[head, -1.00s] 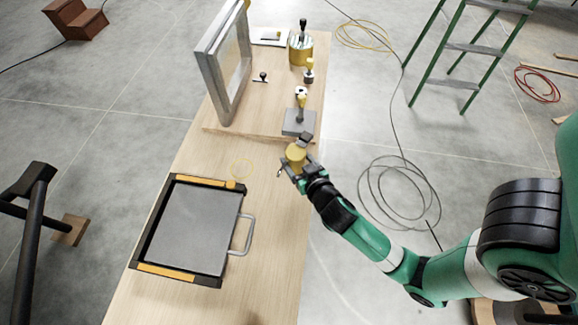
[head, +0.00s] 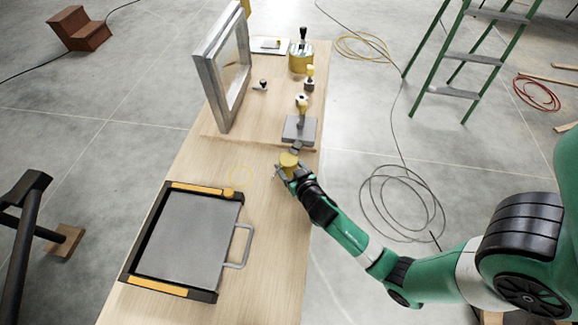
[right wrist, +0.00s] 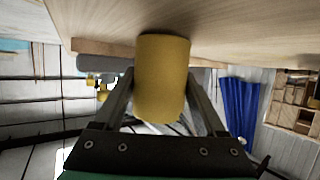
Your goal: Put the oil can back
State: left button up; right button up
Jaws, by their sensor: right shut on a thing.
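The oil can is a yellow cylinder (head: 289,160) with a dark grey top piece. My right gripper (head: 284,171) is shut on it near the right edge of the wooden bench (head: 262,265). In the right wrist view the oil can (right wrist: 161,80) sits between the two fingers, close to the bench surface; I cannot tell if it touches. A thin yellow ring (head: 241,166) is marked on the bench, left of the can. My left gripper is not in view.
A grey tray with a handle (head: 190,235) lies at the front left. Behind the can are a wooden ledge (head: 222,141), a grey block with a yellow-headed tool (head: 300,129), an upright metal frame (head: 215,92) and a yellow tin (head: 301,61). The bench around the ring is clear.

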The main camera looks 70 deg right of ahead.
jog(key=shift+f, duration=0.2)
jog(key=o, duration=1.6)
jog(key=shift+c, duration=0.2)
jog(key=shift+r, duration=0.1)
jog(key=shift+r, duration=0.25)
jog(key=p+v, duration=0.1)
jog(key=v, duration=1.1)
jog(key=shift+a+f, duration=0.1)
